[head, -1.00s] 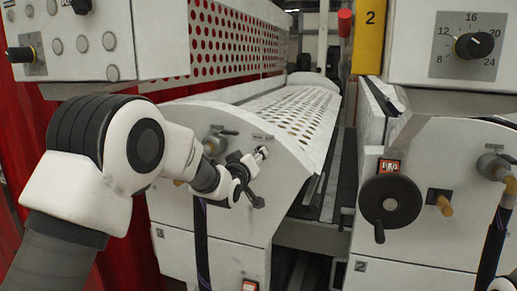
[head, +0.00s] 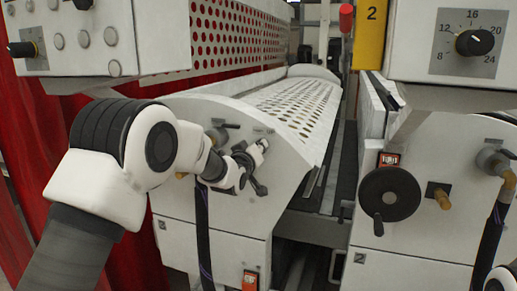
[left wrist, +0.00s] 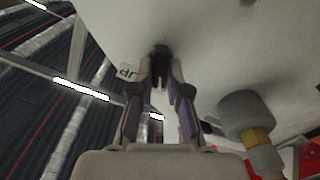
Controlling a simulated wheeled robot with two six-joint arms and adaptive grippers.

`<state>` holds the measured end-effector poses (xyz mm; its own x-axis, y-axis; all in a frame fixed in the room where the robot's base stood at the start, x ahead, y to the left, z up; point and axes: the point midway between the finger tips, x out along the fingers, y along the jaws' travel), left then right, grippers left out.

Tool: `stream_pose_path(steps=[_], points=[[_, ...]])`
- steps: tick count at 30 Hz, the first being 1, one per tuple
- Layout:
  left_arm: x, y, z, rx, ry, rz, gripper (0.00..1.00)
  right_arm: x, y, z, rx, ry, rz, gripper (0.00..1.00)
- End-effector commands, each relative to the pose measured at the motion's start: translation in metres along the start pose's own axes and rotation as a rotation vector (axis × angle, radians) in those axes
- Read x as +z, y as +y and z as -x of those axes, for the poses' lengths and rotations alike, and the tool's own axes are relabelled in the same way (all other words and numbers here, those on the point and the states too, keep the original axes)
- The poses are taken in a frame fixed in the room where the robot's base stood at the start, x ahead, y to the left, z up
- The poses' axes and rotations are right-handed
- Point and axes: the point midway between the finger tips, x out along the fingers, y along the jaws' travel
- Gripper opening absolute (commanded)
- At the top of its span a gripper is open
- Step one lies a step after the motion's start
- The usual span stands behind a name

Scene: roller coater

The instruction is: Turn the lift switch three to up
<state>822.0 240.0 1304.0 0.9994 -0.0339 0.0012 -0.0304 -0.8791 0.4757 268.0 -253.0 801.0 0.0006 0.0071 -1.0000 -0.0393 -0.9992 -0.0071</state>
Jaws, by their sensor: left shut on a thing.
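My left gripper (head: 256,166) is against the white side panel of the left roller unit, below its perforated cover. In the left wrist view, the two fingers (left wrist: 160,72) are closed around a small black switch (left wrist: 160,50) on the panel. A small label reading "up" (left wrist: 128,72) sits beside the left finger. In the head view the switch is hidden behind my gripper, so its setting cannot be read there. My right gripper is out of view.
A grey fitting with a brass collar (left wrist: 245,115) stands out from the panel right of the fingers. A perforated cover (head: 300,105) slopes above the panel. The right unit has a black handwheel (head: 389,194) and a dial (head: 475,43). An orange-red switch (head: 250,280) is lower down.

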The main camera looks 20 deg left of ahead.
Motion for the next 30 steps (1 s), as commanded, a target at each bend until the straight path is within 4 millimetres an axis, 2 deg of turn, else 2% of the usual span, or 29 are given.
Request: stream_pose_path(steps=[11,30], points=[[0.004,-0.001,0.000,0.001,-0.001,-0.212,0.00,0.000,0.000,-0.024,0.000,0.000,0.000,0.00],[0.005,0.002,0.000,0.000,-0.003,-0.795,0.00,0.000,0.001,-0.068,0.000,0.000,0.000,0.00]])
